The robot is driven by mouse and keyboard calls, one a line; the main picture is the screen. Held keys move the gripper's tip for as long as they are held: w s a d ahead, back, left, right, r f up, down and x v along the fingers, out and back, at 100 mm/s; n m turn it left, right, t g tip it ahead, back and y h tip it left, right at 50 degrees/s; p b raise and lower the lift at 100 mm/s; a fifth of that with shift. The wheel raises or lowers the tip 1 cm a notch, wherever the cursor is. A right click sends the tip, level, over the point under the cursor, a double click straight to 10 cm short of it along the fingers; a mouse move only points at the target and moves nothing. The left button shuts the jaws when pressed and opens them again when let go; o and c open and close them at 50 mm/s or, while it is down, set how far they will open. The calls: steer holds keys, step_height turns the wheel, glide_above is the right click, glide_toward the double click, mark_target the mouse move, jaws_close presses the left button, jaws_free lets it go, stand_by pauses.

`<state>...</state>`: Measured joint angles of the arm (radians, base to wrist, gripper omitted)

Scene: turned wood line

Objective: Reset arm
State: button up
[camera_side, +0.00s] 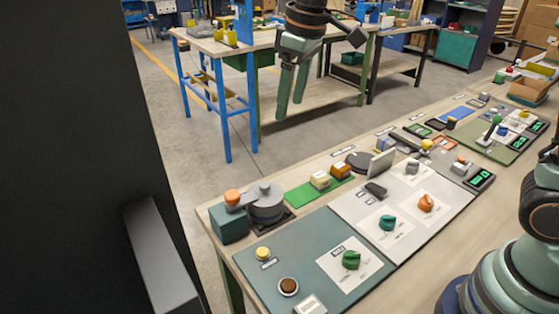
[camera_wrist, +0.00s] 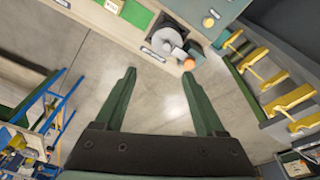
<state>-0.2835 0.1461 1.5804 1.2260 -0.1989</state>
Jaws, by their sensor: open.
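My gripper (camera_side: 291,92) hangs in the air beyond the far edge of the bench in the side view, fingers pointing down. In the wrist view my gripper (camera_wrist: 161,100) shows two green fingers spread wide with bare floor between them. It is open, holds nothing and touches nothing. The work bench (camera_side: 212,214) carries panels with knobs and buttons. A grey round device with an orange-capped arm (camera_side: 265,203) stands at its far left corner, and the same device shows at the top of the wrist view (camera_wrist: 168,42).
A green knob (camera_side: 351,260), a teal knob (camera_side: 388,222) and an orange knob (camera_side: 426,202) sit on the panels. An upright grey plate (camera_side: 382,164) stands at the bench's back edge. A blue-legged table (camera_side: 217,46) is behind. Open floor (camera_side: 180,105) lies between.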

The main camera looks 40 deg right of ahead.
steer(key=s+d+f+m+t, duration=0.3)
steer(key=s+d+m, duration=0.2)
steer(key=s+d, duration=0.7)
steer(key=shift+s+d+m+h, duration=0.2)
steer(key=shift+s+m+h, duration=0.1)
steer(key=shift+s, duration=0.75)
steer(key=shift+f, duration=0.1)
